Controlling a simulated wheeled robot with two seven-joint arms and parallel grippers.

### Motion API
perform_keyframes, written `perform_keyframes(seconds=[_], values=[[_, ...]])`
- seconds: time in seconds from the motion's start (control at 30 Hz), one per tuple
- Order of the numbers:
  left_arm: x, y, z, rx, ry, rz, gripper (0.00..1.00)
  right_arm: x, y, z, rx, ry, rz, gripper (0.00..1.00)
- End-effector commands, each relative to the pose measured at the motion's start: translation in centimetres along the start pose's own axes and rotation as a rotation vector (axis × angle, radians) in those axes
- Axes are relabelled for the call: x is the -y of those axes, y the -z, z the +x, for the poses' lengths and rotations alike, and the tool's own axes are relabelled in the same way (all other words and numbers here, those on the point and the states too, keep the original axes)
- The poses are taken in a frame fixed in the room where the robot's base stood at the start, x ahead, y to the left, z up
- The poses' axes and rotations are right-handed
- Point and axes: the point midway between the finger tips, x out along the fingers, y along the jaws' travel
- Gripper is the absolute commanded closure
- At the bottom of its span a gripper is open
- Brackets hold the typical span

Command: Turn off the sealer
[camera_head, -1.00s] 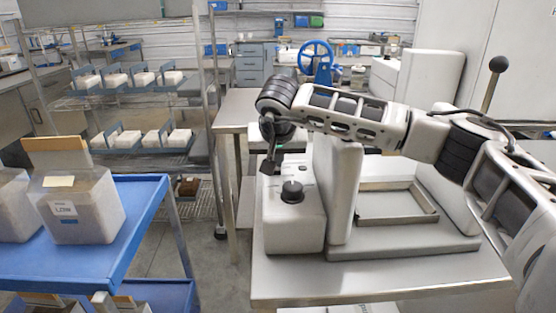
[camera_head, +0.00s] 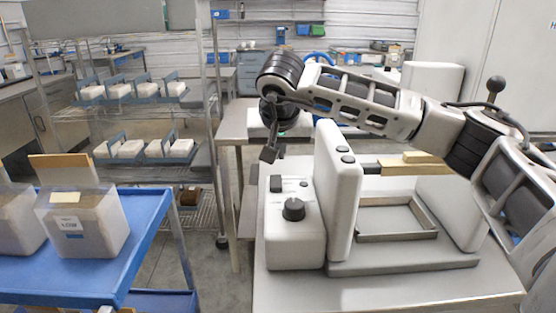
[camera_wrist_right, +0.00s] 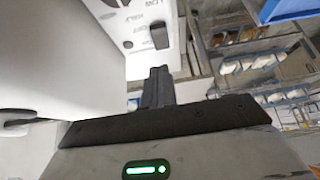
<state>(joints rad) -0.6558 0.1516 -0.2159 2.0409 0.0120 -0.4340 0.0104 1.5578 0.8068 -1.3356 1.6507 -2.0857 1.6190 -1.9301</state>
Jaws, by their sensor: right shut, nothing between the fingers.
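The sealer is a pale machine on the steel table, with a control box (camera_head: 294,238) at its left and an upright panel (camera_head: 340,190) beside it. On top of the box are a black rocker switch (camera_head: 276,183) and a round black knob (camera_head: 293,209). My right gripper (camera_head: 268,155) is shut and empty, pointing down behind the switch and apart from it. In the right wrist view, its closed fingertips (camera_wrist_right: 158,75) are near the black switch (camera_wrist_right: 159,36), with a gap visible between them. Switch position is unclear. My left gripper is out of view.
A blue cart (camera_head: 150,225) with substrate boxes (camera_head: 85,230) stands at the left. A wire rack (camera_head: 130,98) with white blocks is behind it. The sealer's metal frame (camera_head: 395,236) lies right of the upright panel. My right arm spans above the sealer.

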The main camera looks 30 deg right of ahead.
Motion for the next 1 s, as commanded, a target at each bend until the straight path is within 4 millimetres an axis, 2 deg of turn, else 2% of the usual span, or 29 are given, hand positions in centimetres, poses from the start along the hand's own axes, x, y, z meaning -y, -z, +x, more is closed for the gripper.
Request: perform_keyframes(seconds=[0.1,0.2,0.33,1.0], values=[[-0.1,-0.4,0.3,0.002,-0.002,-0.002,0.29,0.0,-0.6,-2.3,-0.003,0.002,0.001,1.0],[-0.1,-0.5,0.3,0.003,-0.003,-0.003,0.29,0.0,-0.9,-3.7,-0.003,0.002,0.001,1.0],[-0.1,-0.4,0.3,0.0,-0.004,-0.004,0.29,0.0,-1.2,-4.8,-0.002,0.001,0.002,1.0],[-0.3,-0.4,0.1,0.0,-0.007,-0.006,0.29,0.0,-1.2,-5.1,0.0,0.0,0.001,1.0]])
